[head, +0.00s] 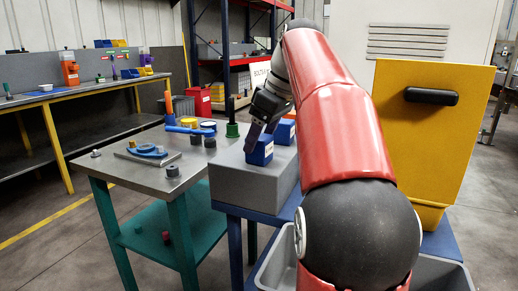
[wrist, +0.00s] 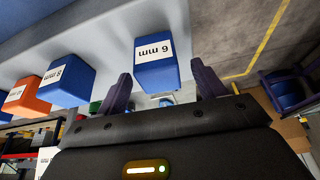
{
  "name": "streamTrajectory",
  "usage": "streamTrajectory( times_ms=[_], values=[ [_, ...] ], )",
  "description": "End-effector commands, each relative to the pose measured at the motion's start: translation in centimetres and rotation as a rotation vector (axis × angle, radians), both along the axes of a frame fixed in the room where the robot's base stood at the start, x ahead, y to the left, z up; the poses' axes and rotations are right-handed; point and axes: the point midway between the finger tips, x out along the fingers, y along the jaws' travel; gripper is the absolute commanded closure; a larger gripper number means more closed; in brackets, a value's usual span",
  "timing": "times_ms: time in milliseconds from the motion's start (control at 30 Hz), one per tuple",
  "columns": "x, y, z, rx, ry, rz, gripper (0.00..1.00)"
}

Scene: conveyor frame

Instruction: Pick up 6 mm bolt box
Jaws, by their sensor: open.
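The 6 mm bolt box is a blue box (wrist: 155,65) with a white label reading "6 mm", seen upside down in the wrist view. In the head view it appears to be the nearer blue box (head: 261,152) on the grey block (head: 243,183). My gripper (wrist: 163,88) is open and empty. Its two dark fingers stand apart, one toward each side of the box, with gaps visible. In the head view my gripper (head: 258,136) is at the box, partly covering it. Contact cannot be told there.
A blue box labelled 8 mm (wrist: 67,80) and an orange box (wrist: 27,97) stand in the same row beside it. A green-legged table (head: 110,166) with parts is at left. A yellow panel (head: 432,140) is at right, near my arm.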

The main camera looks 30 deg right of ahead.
Motion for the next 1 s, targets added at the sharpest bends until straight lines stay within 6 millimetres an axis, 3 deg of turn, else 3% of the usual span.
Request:
streamTrajectory(
  times_ms=[200,467,867,1000],
  values=[
    [1.0,0.6,-2.6,0.0,0.001,0.0,0.31],
    [1.2,0.6,-2.9,-0.001,0.001,0.0,0.31],
    [1.2,0.6,-2.9,-0.001,0.001,0.0,0.81],
    [1.2,0.7,-2.9,0.0,0.0,0.0,0.83]
  ],
)
